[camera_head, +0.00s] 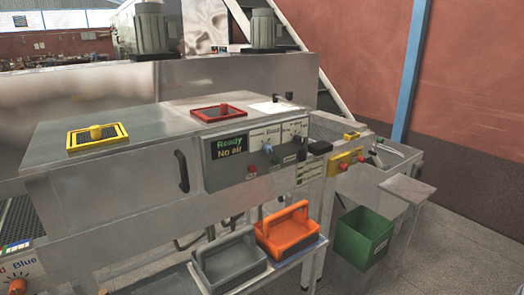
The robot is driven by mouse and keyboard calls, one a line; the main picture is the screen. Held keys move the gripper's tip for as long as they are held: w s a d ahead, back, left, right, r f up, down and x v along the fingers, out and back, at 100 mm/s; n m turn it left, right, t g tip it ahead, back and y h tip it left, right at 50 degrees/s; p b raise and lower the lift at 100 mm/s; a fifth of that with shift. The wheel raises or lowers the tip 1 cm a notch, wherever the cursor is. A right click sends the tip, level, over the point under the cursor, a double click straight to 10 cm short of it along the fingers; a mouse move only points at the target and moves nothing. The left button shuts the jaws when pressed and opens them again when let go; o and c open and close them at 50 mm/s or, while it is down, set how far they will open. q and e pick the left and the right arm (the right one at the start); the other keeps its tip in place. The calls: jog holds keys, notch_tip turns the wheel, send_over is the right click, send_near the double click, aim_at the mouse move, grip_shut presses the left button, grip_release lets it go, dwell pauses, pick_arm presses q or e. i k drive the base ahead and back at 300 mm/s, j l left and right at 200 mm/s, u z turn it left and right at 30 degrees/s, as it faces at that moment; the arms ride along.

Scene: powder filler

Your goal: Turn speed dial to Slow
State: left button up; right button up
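The control panel (226,169) is on the front of the metal machine, at the middle of the view. Two dials sit on its upper right part below white labels. One is a blue-grey knob (268,149), and the other is a small dark knob (297,141) to its right. The label print is too small to read surely, so I cannot tell which one is the speed dial or where it points. A display (229,146) reads "Ready" and "No air". Neither of my grippers is in view.
A red button (252,168) is low on the panel. A black handle (181,171) is left of it. Red (223,111) and yellow (97,135) framed pieces lie on top. Grey (230,261) and orange (290,231) carriers and a green bin (362,236) stand below.

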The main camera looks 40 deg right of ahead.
aim_at(299, 140)
jog(key=z, duration=1.4)
jog(key=u, duration=0.4)
jog(key=i+l+u, duration=0.35)
jog(key=l+u, duration=0.15)
jog(key=i+l+u, duration=0.25)
jog(key=l, duration=0.15)
jog(key=k, duration=0.1)
